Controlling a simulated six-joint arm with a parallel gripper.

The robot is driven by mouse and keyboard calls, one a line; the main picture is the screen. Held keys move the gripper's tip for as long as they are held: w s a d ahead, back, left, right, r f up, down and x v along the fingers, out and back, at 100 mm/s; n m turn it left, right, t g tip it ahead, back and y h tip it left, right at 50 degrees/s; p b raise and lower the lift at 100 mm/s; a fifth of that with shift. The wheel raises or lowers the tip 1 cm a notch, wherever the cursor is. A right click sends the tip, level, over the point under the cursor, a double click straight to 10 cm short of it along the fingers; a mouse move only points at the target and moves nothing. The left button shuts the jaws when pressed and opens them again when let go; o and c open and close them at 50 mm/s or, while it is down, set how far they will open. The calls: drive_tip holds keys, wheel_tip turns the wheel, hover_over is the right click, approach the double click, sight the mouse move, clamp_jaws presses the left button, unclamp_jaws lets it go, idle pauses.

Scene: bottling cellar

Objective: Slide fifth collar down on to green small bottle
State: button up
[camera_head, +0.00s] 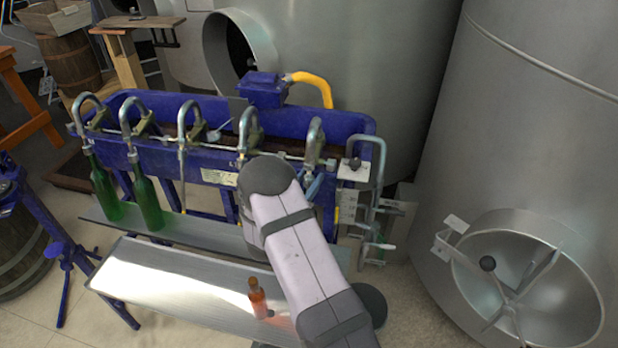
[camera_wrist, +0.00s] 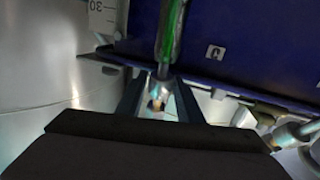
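In the wrist view a narrow strip of green glass (camera_wrist: 171,30) shows at the top, in line with a grey metal collar or tube (camera_wrist: 163,71). My gripper (camera_wrist: 161,78) has its two dark fingers on either side of that metal part. I cannot tell whether they touch it. In the head view my arm hides the gripper and most of the fifth filling spout, whose bent top (camera_head: 315,135) still shows. The bottle under it is hidden there. Two green bottles stand under the left spouts, one (camera_head: 104,190) at the far left and one (camera_head: 147,198) beside it.
The blue filling machine (camera_head: 200,160) carries a row of spouts. A small orange bottle (camera_head: 257,300) stands on the lower metal tray (camera_head: 165,280), near my arm. A measuring bracket (camera_head: 350,205) stands right of the spouts. Large steel tanks (camera_head: 520,110) close off the back and right.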

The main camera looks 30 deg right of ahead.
drive_tip(key=c, duration=0.4)
drive_tip(key=shift+s+a+f+b, duration=0.15)
drive_tip(key=shift+f+b, duration=1)
drive_tip(key=shift+b, duration=0.15)
drive_tip(key=o, duration=0.4)
drive_tip(key=b+v, duration=0.2)
drive_tip(key=v, duration=0.5)
drive_tip(key=shift+a, duration=0.2)
